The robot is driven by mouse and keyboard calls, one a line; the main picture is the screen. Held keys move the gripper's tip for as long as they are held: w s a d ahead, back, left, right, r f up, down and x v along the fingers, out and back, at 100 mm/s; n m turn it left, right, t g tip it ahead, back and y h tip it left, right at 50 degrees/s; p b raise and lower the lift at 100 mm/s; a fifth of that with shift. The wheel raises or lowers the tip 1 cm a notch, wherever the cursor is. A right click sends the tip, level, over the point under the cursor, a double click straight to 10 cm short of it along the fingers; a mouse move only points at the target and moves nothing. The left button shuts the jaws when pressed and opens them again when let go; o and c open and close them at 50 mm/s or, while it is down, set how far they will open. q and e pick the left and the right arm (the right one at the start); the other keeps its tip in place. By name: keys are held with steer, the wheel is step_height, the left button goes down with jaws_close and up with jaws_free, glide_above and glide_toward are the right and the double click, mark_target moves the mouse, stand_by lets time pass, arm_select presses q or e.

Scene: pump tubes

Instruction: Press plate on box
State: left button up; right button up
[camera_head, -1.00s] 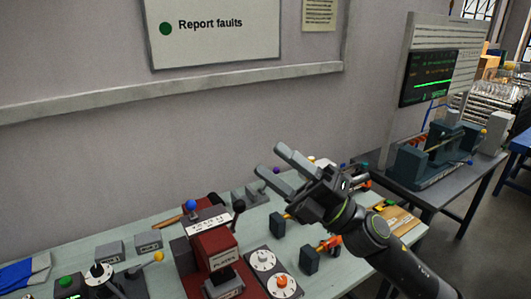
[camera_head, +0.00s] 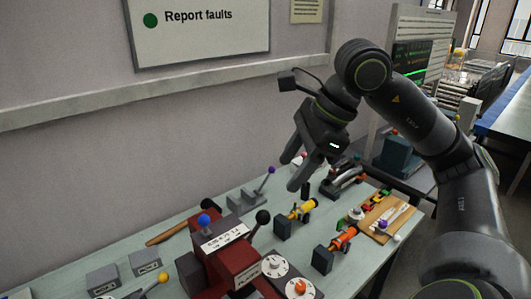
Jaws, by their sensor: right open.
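My right gripper (camera_head: 291,172) is open and empty, with its two grey fingers pointing down and left above the back of the bench. A dark red box-like machine (camera_head: 240,258) stands at the front middle of the bench, below and left of the gripper and apart from it. It carries a white lettered plate (camera_head: 224,236) on top, a blue ball knob (camera_head: 204,220) and a black ball lever (camera_head: 262,217). I cannot tell whether this is the plate and box of the task. My left gripper is not in view.
The pale green bench (camera_head: 190,243) has small grey labelled boxes (camera_head: 144,262) at left. Two round dials (camera_head: 275,266) sit beside the red machine. Yellow (camera_head: 301,210) and orange (camera_head: 343,238) pump pieces and a wooden board (camera_head: 381,221) lie to the right. A wall stands behind.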

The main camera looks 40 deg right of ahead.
steer(key=p, duration=0.3)
glide_above(265, 212)
steer(key=s+d, duration=0.1)
steer(key=s, duration=0.1)
steer(key=shift+h, duration=0.3)
step_height(265, 212, down, 9)
steer(key=shift+d+r, duration=0.15)
steer(key=shift+r, duration=0.05)
steer(key=x, duration=0.5)
steer(key=shift+f+p, duration=0.1)
steer(key=shift+p, duration=0.2)
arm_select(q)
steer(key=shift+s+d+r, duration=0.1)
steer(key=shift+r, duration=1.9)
arm_select(e)
steer(key=shift+x, duration=1.05)
